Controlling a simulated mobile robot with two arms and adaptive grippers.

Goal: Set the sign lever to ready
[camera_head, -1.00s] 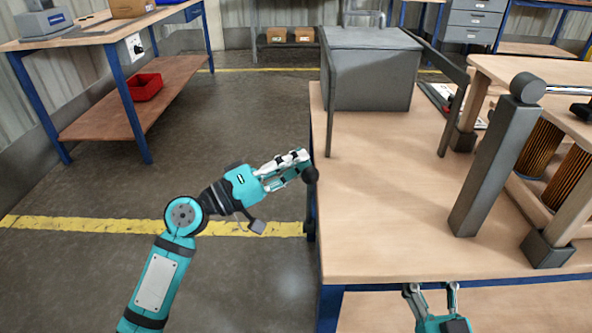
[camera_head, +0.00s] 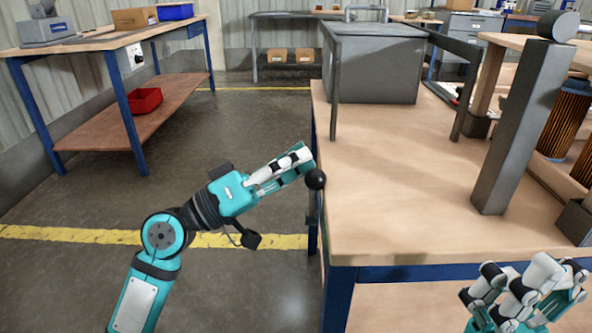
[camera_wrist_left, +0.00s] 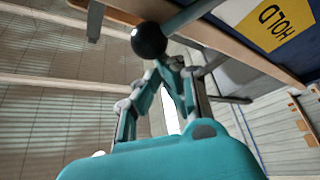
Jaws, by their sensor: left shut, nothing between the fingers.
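The sign lever ends in a black ball knob (camera_head: 315,179) at the left edge of the near wooden table. In the left wrist view the knob (camera_wrist_left: 149,41) sits just beyond my fingertips, on a grey rod. A yellow sign plate reading "HOLD" (camera_wrist_left: 278,22) shows on the table's side in that view. My left gripper (camera_head: 305,155) is shut and empty, its tips right beside the knob on its upper left. I cannot tell whether they touch it. My right gripper (camera_head: 527,277) is open and empty below the table's front edge.
A large grey box (camera_head: 375,65) stands at the back of the near table (camera_head: 400,190). A grey post (camera_head: 525,120) and brown filter cartridges (camera_head: 565,120) are at the right. Another workbench (camera_head: 110,40) stands at left. The floor between is clear.

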